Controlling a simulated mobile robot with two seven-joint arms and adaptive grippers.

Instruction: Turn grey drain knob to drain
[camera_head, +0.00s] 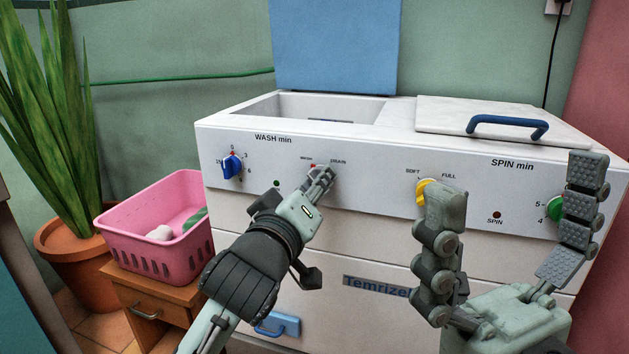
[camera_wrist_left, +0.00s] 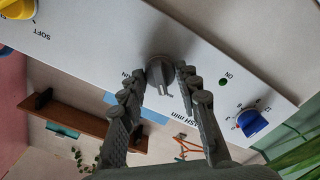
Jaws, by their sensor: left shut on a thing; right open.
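The grey drain knob (camera_wrist_left: 161,72) is on the white front panel of the washer, between the WASH and DRAIN marks. My left gripper (camera_head: 320,177) has its two fingers on either side of the knob and is shut on it. In the head view the fingers hide most of the knob, so I cannot tell its exact pointing there. In the left wrist view its ridge shows between the fingertips. My right gripper (camera_head: 515,190) is open and empty in front of the panel's right part, one finger overlapping the yellow knob in the picture.
The washer (camera_head: 350,213) also has a blue knob (camera_head: 232,165), a yellow knob (camera_head: 424,188) and a green knob (camera_head: 554,206). A blue lid (camera_head: 335,45) stands upright behind the open tub. A pink basket (camera_head: 160,243) sits on a wooden cabinet at left, beside a potted plant (camera_head: 55,130).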

